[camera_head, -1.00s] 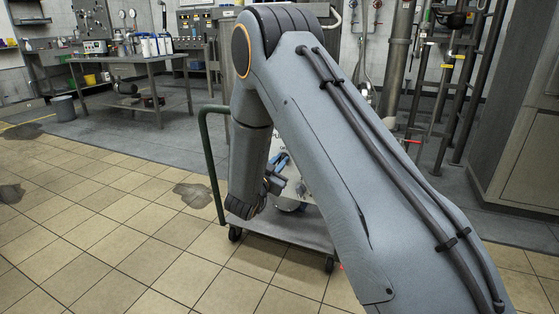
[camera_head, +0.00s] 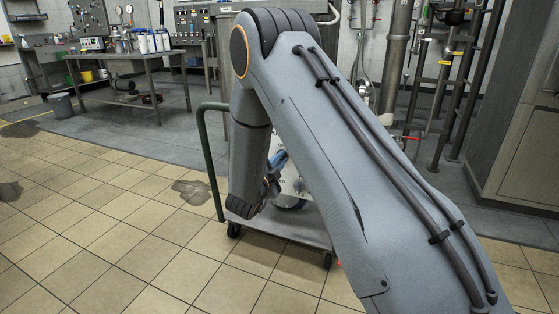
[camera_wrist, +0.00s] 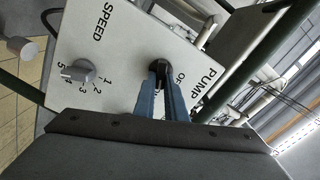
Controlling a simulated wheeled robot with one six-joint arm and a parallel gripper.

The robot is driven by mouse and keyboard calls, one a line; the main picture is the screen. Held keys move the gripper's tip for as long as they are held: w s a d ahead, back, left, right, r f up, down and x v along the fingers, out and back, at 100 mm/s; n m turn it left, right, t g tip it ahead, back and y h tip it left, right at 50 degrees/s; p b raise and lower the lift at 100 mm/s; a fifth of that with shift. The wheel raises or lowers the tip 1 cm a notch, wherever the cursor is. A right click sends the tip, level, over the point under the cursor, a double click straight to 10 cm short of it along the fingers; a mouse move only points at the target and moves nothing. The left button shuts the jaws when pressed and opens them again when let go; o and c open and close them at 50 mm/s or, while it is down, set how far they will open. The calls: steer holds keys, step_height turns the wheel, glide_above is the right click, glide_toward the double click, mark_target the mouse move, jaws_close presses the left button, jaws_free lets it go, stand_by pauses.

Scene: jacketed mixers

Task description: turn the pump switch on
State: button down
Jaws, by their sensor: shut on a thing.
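In the wrist view a pale control panel (camera_wrist: 118,52) carries a black pump switch (camera_wrist: 158,69) beside the lettering PUMP and a partly covered "O" label. My gripper (camera_wrist: 160,78) has its two blue fingers shut on the pump switch, with the tips around its knob. The fingers hide part of the switch and its label. In the head view my gripper (camera_head: 275,165) shows only partly behind my arm, in front of a pale panel (camera_head: 290,182) on a cart.
A grey speed knob (camera_wrist: 78,72) with a number scale is on the same panel. The cart (camera_head: 285,228) has a green handle (camera_head: 207,150) and dark wheels. A steel table (camera_head: 140,58) with bottles stands at the back left. Tiled floor at the left is open.

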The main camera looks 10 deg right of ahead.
steer(key=shift+m, duration=0.4)
steer(key=c, duration=1.8)
jaws_free()
steer(key=shift+s, duration=0.1)
steer(key=p+v, duration=0.1)
steer(key=v, duration=0.6)
steer(key=shift+s+a, duration=0.2)
steer(key=shift+a, duration=0.05)
